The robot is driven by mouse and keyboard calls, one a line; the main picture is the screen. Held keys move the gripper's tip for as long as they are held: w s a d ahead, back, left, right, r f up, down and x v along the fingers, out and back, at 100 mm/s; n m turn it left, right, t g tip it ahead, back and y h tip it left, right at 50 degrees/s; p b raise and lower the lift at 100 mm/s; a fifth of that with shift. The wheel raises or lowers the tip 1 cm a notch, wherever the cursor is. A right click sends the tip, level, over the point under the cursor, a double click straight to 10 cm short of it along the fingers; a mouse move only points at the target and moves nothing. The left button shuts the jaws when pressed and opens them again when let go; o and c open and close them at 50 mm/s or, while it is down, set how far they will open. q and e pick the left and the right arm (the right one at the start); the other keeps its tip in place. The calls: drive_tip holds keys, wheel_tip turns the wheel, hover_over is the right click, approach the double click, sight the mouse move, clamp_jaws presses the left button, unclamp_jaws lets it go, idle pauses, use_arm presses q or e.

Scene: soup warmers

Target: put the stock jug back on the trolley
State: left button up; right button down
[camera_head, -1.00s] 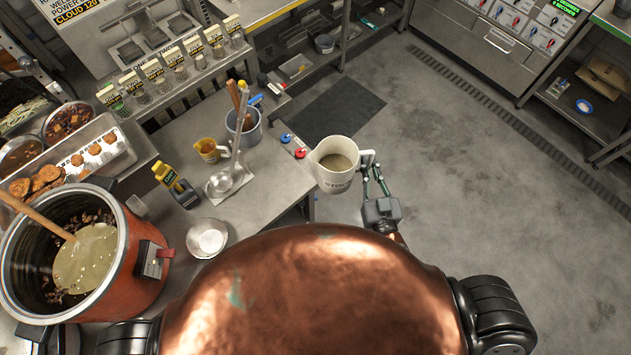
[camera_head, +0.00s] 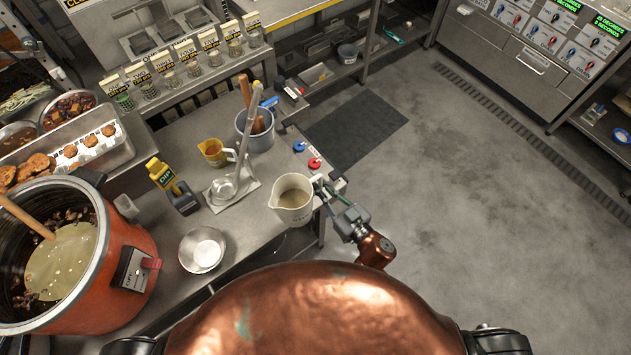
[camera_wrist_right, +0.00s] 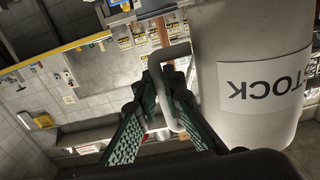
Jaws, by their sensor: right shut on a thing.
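The white stock jug (camera_head: 293,208), part full of a pale liquid, is upright at the right edge of the steel top (camera_head: 262,222) that seems to be the trolley. I cannot tell whether its base touches the top. My right gripper (camera_head: 325,188) is to its right, closed on the handle. In the right wrist view the jug (camera_wrist_right: 262,110) fills the right side, its STOCK label upside down. The green fingers of my right gripper (camera_wrist_right: 168,82) are on the handle (camera_wrist_right: 184,115). My left gripper is out of view.
An orange soup warmer (camera_head: 125,255) is at left. The floor right is clear.

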drive_tip(key=w+d+f+b, duration=0.1)
drive_tip(key=w+f+b, duration=0.6)
drive_tip(key=w+f, duration=0.4)
drive_tip(key=shift+w+d+f, duration=0.2)
drive_tip(key=shift+d+f, duration=0.1)
drive_tip(key=shift+f, duration=0.25)
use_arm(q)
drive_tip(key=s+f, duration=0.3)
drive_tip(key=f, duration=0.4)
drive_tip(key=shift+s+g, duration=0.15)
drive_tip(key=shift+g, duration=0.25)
use_arm(e)
drive_tip(key=c, duration=2)
unclamp_jaws()
drive_tip(key=shift+c, duration=0.2)
